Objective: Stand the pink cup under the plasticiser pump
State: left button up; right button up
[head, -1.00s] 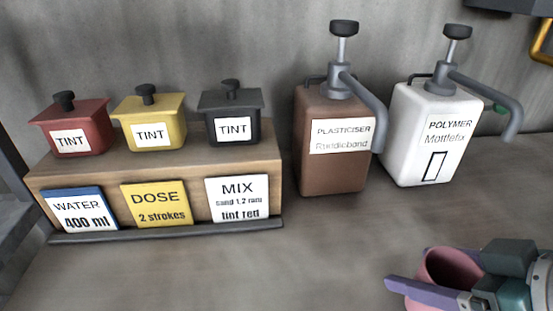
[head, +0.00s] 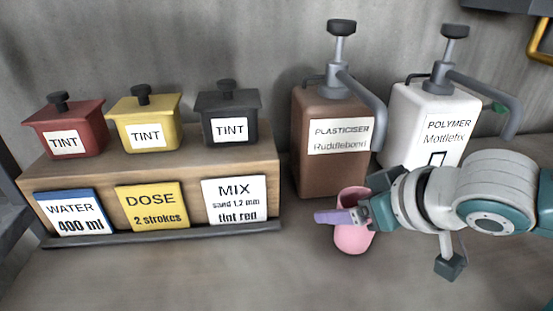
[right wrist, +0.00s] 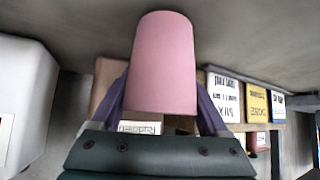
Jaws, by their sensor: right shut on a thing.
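The pink cup (head: 353,236) is in front of the brown plasticiser container (head: 318,170) in the head view. My right gripper (head: 345,216) is shut on the cup, with a purple finger across its side. In the right wrist view the cup (right wrist: 163,65) sits between the two purple fingers. The plasticiser pump's spout (head: 378,118) hangs down at the container's right, above and slightly right of the cup. I cannot tell whether the cup touches the table. My left gripper does not show.
The white polymer container (head: 408,120) stands right of the plasticiser, partly behind my right arm. A wooden stand (head: 50,174) at the left bears red, yellow and black tint pots and several labelled cards. The table's front left (head: 200,275) is clear.

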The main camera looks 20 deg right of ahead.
jog(key=shift+s+f, duration=0.1)
jog(key=shift+f, duration=0.1)
jog(key=o, duration=1.3)
jog(key=shift+f, duration=0.1)
jog(key=shift+s+r, duration=0.1)
jog(key=shift+r, duration=0.15)
jog(key=p+v, duration=0.4)
jog(key=v, duration=0.7)
jog(key=shift+s+a+f+g+h, duration=0.25)
jog(key=shift+s+a+g, duration=0.75)
jog(key=shift+s, duration=1.3)
jog(key=shift+s+a+f+g+h, duration=0.2)
jog(key=shift+s+a+g, duration=0.8)
jog(key=shift+s, duration=1.3)
jog(key=shift+s+a+f+g+h, duration=0.2)
jog(key=shift+s+a+g, duration=0.8)
jog(key=shift+s, duration=1.3)
